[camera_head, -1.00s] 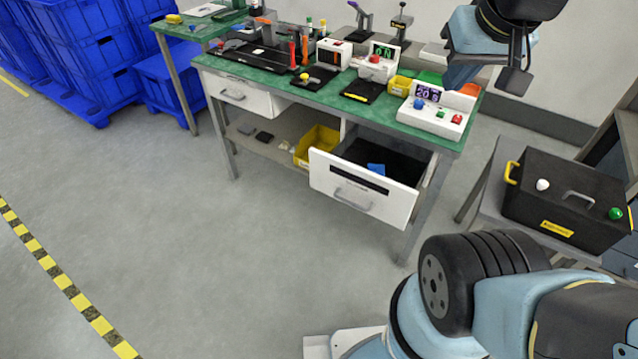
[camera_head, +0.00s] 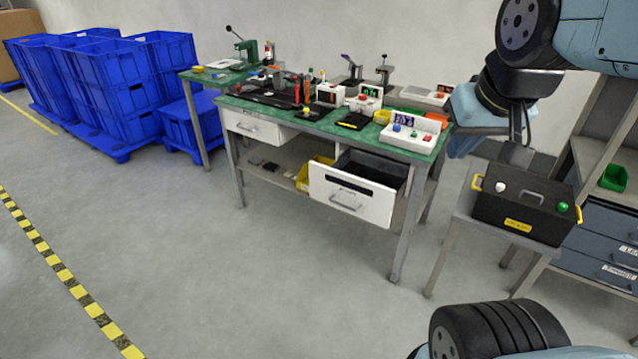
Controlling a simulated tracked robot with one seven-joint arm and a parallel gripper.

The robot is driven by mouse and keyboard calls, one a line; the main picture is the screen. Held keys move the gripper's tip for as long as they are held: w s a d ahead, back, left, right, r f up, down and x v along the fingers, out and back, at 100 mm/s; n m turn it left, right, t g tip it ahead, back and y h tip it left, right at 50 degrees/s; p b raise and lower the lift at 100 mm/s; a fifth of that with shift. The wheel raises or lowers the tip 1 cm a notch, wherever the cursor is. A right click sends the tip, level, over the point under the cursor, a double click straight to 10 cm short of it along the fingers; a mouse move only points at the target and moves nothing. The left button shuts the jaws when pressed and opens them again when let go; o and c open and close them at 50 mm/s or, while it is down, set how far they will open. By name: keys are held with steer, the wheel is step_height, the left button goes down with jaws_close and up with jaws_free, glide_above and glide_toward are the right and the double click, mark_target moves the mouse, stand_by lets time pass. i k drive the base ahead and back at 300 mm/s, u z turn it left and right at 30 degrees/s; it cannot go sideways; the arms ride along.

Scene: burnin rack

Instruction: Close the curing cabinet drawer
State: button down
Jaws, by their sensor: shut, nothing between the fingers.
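An open drawer with a white front (camera_head: 352,194), a dark label strip and a grey handle sticks out under the right part of the green-topped bench. Its dark inside shows behind the front; its contents are hidden. I cannot read the label, so I cannot tell whether this is the curing cabinet drawer. My gripper (camera_head: 516,153) is shut and empty, hanging at the upper right. In the picture it is right of the open drawer, apart from it, and overlaps the black box's upper edge.
The green bench top (camera_head: 290,122) carries several devices. A black box (camera_head: 525,205) with yellow handles stands on a small table at the right. Blue cabinet drawers (camera_head: 600,245) stand behind it, looking shut. Blue crates (camera_head: 110,85) are stacked at left. The floor before the bench is clear.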

mark_target(344, 185)
steer(key=z, duration=0.5)
steer(key=i, duration=1.05)
steer(key=u, duration=0.05)
